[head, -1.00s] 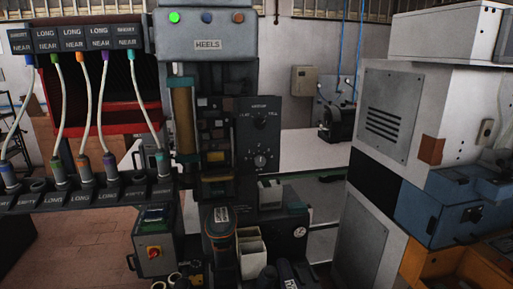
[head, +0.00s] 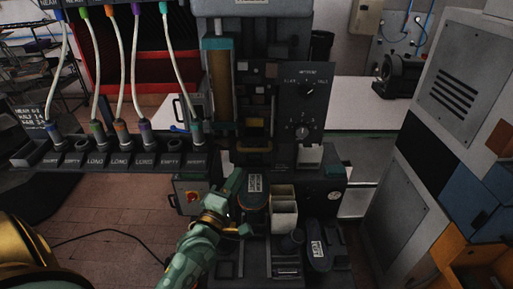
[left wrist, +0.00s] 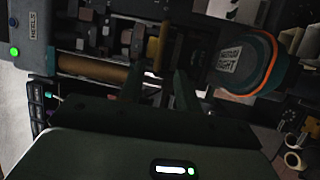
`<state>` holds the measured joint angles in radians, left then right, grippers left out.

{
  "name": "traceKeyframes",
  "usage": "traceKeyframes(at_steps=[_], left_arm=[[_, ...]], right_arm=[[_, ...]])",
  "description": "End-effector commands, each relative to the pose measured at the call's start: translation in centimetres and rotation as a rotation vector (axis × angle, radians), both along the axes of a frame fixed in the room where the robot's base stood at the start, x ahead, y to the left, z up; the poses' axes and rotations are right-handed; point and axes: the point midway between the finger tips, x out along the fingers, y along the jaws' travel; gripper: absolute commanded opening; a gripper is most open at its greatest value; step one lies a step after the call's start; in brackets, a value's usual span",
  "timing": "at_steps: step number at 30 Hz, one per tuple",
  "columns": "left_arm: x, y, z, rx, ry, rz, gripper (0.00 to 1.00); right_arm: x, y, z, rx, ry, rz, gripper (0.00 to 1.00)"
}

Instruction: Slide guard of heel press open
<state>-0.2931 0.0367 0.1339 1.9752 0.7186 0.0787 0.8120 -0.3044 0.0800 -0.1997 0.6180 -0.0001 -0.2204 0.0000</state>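The heel press (head: 222,90) stands in the middle of the head view, with an amber cylinder (head: 220,84) on its left side. A short yellow bar (head: 256,144), apparently the guard's handle, crosses the front of its working opening; it also shows in the left wrist view (left wrist: 154,52). The guard panel itself is hard to make out in the dark. My left gripper (head: 238,206) is below and slightly left of the bar. In the left wrist view its two fingers (left wrist: 160,88) are apart, with nothing held, and the bar lies ahead of them. My right gripper is out of view.
A dark shoe-like form with an orange edge (left wrist: 250,65), labelled "RIGHT", stands close beside my left gripper. A cream bin (head: 284,212) and dark control panel (head: 303,105) are right of it. A rack of plugged cables (head: 105,155) stands left. A grey cabinet (head: 460,95) stands right.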

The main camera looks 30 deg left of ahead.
Motion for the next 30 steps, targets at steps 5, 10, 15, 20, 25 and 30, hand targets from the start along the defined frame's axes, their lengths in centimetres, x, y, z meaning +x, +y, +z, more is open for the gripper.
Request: traceKeyframes(at_steps=[5, 10, 15, 20, 25, 30], left_arm=[[4.7, 0.7, 1.1, 0.0, -0.003, 0.001, 0.34], [8.5, 1.3, 1.6, 0.002, -0.001, 0.0, 0.34], [10.8, 1.6, 1.9, 0.003, 0.002, 0.0, 0.34], [11.7, 1.8, 2.0, 0.003, 0.002, 0.0, 0.34], [11.8, 1.8, 2.0, 0.003, 0.003, 0.0, 0.34], [11.7, 1.8, 2.0, 0.003, 0.003, 0.0, 0.09]], right_arm=[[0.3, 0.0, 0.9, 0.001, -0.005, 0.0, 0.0], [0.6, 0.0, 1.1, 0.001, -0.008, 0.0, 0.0], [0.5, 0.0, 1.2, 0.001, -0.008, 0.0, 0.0], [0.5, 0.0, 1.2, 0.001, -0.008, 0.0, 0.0], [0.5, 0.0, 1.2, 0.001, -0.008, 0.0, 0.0], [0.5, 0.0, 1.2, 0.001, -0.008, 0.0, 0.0]])
